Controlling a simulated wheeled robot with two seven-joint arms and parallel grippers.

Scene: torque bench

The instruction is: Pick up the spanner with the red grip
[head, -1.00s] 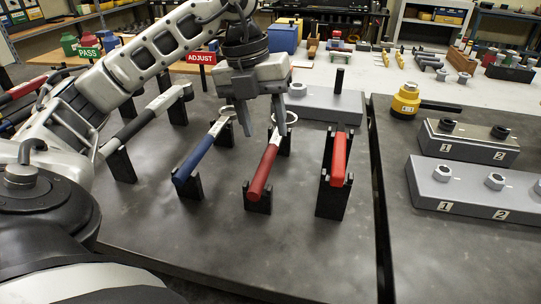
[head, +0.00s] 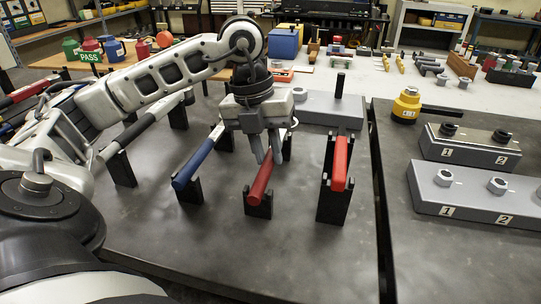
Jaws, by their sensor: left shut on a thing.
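The spanner with the dark red grip (head: 259,187) lies along a black stand (head: 258,209), its handle end toward me. My left gripper (head: 268,160) comes down from above and is shut on this spanner, around the upper part of its grip. The spanner's far end is mostly hidden behind the gripper, with a pale ring edge showing to the right. The grip still appears to lie in its stand; I cannot tell whether it is lifted at all. My right gripper is not in view.
A blue-handled spanner (head: 194,168) lies left on its own stand, close to my gripper. A grey block with a black post (head: 320,110) is behind. The front bench surface is clear.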

